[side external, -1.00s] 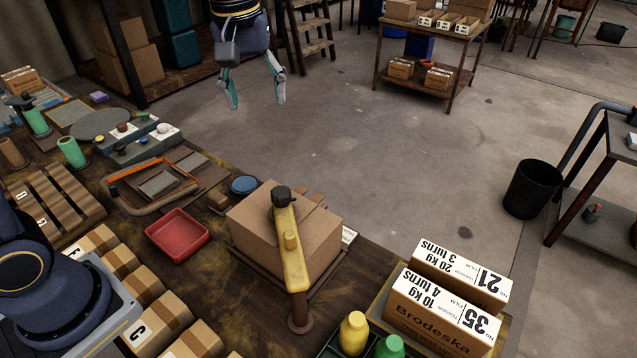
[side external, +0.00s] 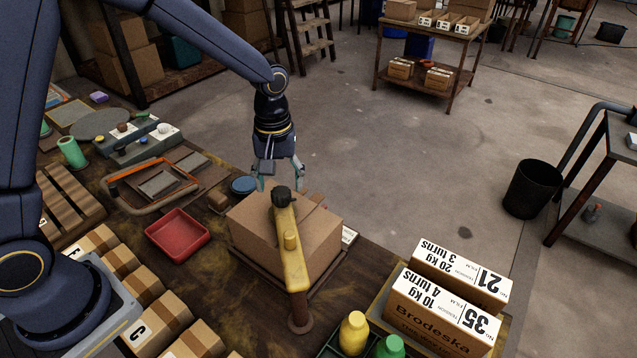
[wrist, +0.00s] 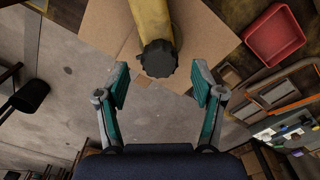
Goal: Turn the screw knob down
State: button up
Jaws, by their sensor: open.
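The screw knob (side external: 281,195) is a black, lobed knob at the end of a yellow arm (side external: 291,243), above a cardboard box (side external: 255,225). The yellow arm stands on a brown post at its near end. My gripper (side external: 279,187) is open and empty, just behind the knob in the side view. In the wrist view the knob (wrist: 159,58) lies ahead of my gripper (wrist: 160,90), centred between the two teal fingers and a little beyond their tips. I see no contact between fingers and knob. The knob's underside is hidden.
A red tray (side external: 178,235) and an orange-handled frame (side external: 152,184) lie left of the box. Two printed cartons (side external: 440,312) and yellow and green bottles (side external: 353,333) stand at the near right. Open floor lies behind the table.

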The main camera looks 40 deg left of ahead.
aim_at(281, 195)
jog(key=shift+f, duration=1.25)
jog(key=c, duration=1.1)
